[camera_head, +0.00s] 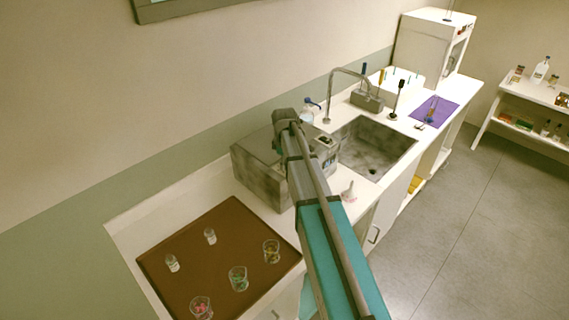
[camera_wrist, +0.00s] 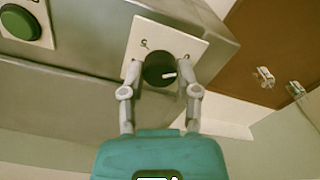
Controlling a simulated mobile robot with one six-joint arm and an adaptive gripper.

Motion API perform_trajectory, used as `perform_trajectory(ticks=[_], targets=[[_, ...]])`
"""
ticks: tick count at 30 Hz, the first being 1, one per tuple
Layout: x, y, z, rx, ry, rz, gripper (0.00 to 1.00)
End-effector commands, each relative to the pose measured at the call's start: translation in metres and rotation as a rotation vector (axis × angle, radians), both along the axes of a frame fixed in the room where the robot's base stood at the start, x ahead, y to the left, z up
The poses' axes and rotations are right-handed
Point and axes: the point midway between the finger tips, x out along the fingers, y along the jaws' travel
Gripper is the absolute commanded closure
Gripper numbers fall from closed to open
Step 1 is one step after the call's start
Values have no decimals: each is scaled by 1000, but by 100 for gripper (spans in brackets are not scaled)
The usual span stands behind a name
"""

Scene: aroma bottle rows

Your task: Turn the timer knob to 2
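The timer knob (camera_wrist: 156,72) is dark and round, with a white pointer mark on its right side in the wrist view. It sits on a pale square plate (camera_wrist: 189,45) on a grey metal box (camera_wrist: 90,20). A small dark mark, too small to read surely, is at the plate's upper left. My gripper (camera_wrist: 161,76) has one finger on each side of the knob, with narrow gaps seeming to show, so it looks open around it. In the head view the grey box (camera_head: 256,160) stands on the counter; my arm hides the knob and fingers.
A green button (camera_wrist: 20,22) is on the same box face. A brown tray (camera_head: 185,235) with several small glass vessels lies close by. A sink (camera_head: 372,148) and tap are beyond the box. A purple mat (camera_head: 440,108) lies farther along the counter.

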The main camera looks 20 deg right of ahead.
Motion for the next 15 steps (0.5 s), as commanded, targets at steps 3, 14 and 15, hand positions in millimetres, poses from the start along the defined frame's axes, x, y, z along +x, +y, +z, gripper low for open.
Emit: perform_trajectory(ticks=[3,14,15], targets=[[0,0,0,0,0,0,98],[0,0,0,0,0,-27,100],[0,0,0,0,0,-37,100]])
